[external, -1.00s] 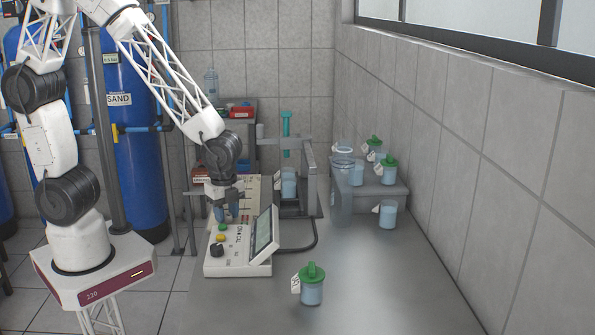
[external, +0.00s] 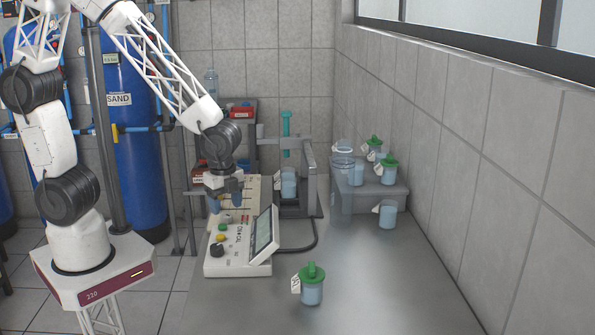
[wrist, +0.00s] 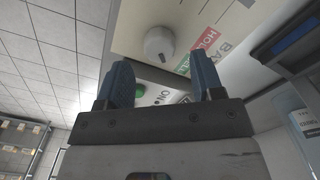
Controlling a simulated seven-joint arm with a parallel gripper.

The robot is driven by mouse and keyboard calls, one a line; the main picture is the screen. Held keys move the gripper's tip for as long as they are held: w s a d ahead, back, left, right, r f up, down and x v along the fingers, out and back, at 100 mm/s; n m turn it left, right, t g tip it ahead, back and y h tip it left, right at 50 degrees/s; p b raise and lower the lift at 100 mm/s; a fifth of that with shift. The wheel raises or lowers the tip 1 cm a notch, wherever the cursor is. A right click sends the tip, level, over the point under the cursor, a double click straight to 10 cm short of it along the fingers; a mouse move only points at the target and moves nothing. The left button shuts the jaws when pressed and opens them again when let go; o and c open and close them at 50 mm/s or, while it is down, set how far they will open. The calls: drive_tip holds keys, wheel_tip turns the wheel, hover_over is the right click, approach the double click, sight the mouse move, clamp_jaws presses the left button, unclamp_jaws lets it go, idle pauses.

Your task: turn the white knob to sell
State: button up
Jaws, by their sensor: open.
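The white knob (wrist: 160,43) shows in the wrist view on the face of a cream control panel, just beyond my fingers and beside printed colour labels, one reading HOLD. My gripper (wrist: 163,80) is open, with its two blue fingers apart and nothing between them. In the external view my gripper (external: 225,200) hangs fingers-down over the control panel (external: 237,268), apart from it. The knob is hard to make out there, under the fingers. I cannot read which label the knob points to.
The panel carries a yellow button (external: 221,237), a black knob (external: 217,250) and a tilted screen (external: 263,232) close on the right. A green-lidded jar (external: 312,290) stands in front. A grey stand (external: 310,180) is behind.

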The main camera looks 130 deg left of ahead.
sight(224, 216)
drive_tip(key=shift+r, duration=2.45)
drive_tip(key=shift+d+r, duration=0.2)
drive_tip(key=shift+d, duration=0.1)
drive_tip(key=s+d+r+t, duration=0.1)
drive_tip(key=s+d+r, duration=0.1)
drive_tip(key=d+r, duration=0.45)
drive_tip(key=s+d+r, duration=0.1)
drive_tip(key=d+r, duration=0.3)
drive_tip(key=d, duration=0.6)
drive_tip(key=s+d+r+n+t, duration=0.1)
drive_tip(key=s+d+r, duration=0.3)
drive_tip(key=s+d, duration=0.5)
drive_tip(key=shift+s+d+r+n+t, duration=0.2)
drive_tip(key=shift+d+r+n+t, duration=0.15)
drive_tip(key=shift+d, duration=1.15)
drive_tip(key=shift+w, duration=0.1)
drive_tip(key=shift+c, duration=0.2)
